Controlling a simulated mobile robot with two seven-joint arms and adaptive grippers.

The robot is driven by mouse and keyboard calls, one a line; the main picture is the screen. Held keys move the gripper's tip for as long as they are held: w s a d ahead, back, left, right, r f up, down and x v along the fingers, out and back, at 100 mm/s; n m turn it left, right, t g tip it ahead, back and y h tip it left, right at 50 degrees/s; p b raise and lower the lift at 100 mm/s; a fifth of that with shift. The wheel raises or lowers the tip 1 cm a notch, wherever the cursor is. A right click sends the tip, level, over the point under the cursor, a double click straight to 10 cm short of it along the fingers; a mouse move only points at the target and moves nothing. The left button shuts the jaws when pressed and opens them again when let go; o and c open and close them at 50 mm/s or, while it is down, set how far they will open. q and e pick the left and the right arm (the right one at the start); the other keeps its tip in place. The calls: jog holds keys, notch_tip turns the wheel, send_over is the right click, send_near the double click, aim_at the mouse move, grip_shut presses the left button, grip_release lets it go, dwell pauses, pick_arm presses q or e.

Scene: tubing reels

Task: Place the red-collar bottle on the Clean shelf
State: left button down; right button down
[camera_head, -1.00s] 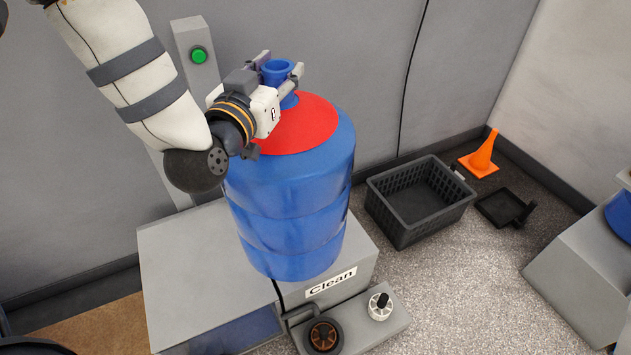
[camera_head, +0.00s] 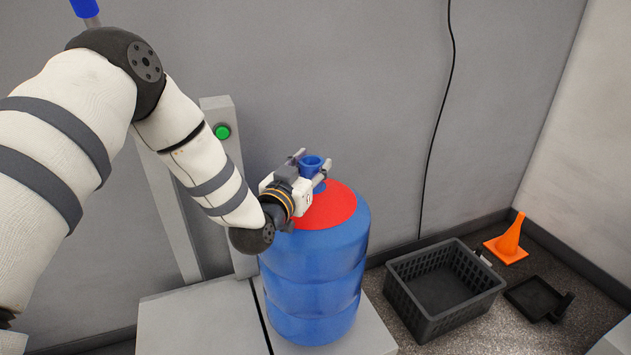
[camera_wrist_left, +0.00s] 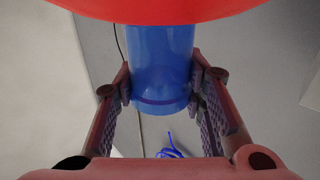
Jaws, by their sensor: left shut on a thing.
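The red-collar bottle (camera_head: 315,265) is a large blue ribbed bottle with a red collar (camera_head: 332,205) and a narrow blue neck. It is upright over the right part of the grey shelf (camera_head: 195,325). I cannot tell whether its base touches the shelf. The Clean label is out of view now. My left gripper (camera_head: 311,163) is shut on the bottle's neck from the left. In the left wrist view the blue neck (camera_wrist_left: 158,55) sits between the fingers, with the red collar (camera_wrist_left: 160,8) beyond. My right gripper is not in view.
A grey post with a green button (camera_head: 222,131) stands behind the shelf, close to my left arm. A black crate (camera_head: 430,327), an orange cone (camera_head: 508,240) and a black dustpan (camera_head: 535,298) are on the floor to the right. A cable hangs along the wall.

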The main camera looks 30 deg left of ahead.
pick_arm(q)
jog(key=shift+w+f, duration=0.25)
jog(key=shift+w, duration=0.1)
jog(key=f, duration=0.1)
jog(key=f+b, duration=0.1)
jog(key=f, duration=0.1)
jog(key=shift+w+a+f, duration=0.1)
jog(key=shift+w+f, duration=0.05)
jog(key=shift+w, duration=0.05)
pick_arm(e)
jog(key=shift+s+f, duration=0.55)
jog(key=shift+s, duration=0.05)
pick_arm(q)
jog(key=c, duration=1)
grip_release()
jog(key=shift+s+f, duration=0.1)
jog(key=shift+f, duration=0.05)
jog(key=shift+c, duration=0.2)
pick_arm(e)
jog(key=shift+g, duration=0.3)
